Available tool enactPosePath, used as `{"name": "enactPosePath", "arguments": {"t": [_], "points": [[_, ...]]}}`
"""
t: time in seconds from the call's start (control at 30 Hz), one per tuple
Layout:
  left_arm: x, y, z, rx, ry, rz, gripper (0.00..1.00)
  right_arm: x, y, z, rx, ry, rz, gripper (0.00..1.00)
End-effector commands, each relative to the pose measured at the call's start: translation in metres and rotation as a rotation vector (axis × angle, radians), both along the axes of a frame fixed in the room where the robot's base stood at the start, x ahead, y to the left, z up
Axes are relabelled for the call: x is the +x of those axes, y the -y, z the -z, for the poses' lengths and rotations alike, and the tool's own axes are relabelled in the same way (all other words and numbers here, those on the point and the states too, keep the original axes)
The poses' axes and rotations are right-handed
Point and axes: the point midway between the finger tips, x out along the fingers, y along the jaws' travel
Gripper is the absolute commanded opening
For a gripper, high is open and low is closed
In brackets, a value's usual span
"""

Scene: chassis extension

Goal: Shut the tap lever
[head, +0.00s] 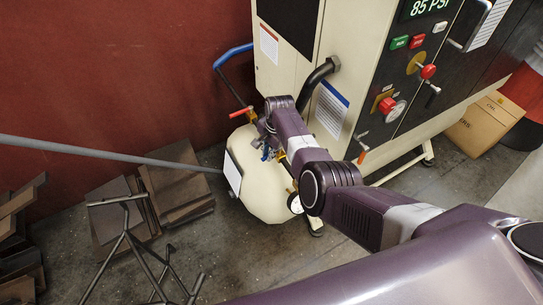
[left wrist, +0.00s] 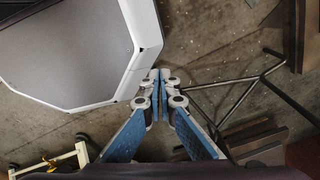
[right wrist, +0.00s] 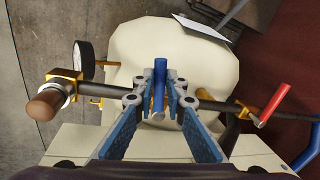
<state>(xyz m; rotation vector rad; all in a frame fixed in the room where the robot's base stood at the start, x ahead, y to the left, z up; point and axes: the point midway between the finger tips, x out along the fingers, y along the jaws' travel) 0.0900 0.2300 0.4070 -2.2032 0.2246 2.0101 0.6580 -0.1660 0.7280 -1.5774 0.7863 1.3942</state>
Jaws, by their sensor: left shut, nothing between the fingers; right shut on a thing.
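A cream tank (head: 265,196) stands beside the machine cabinet, with pipe fittings on top. In the right wrist view, my right gripper (right wrist: 160,98) is shut on a blue lever (right wrist: 160,72) that stands between its fingertips, over the pipe. A red lever (right wrist: 274,102) sits on a brass valve to the right, apart from the gripper; it also shows in the head view (head: 240,112). A brown-knobbed handle (right wrist: 45,104) is at the pipe's left end. In the head view my right arm partly hides the fittings. My left gripper (left wrist: 161,82) is shut and empty in the left wrist view.
A pressure gauge (right wrist: 84,58) is beside the pipe. The cabinet (head: 340,60) carries buttons and knobs close to my right arm. Brown plates (head: 175,185) lean by the red wall, and a dark metal stand (head: 127,237) is at lower left.

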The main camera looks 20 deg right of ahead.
Motion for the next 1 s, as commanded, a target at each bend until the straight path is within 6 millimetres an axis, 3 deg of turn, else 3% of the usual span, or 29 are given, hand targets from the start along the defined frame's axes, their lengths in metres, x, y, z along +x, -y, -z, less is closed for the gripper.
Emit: {"name": "enactPosePath", "arguments": {"t": [0.4, 0.97, 1.0], "points": [[0.000, -0.003, 0.013, 0.003, 0.000, 0.003, 0.00, 0.012, -0.006, 0.000, 0.002, 0.001, 0.203, 0.00], [0.000, -0.005, 0.014, 0.006, 0.000, 0.002, 0.00, 0.014, -0.006, -0.001, 0.002, 0.002, 0.236, 0.00], [0.000, -0.005, 0.014, 0.006, 0.000, 0.002, 0.00, 0.014, -0.006, -0.001, 0.002, 0.002, 0.236, 0.13]]}}
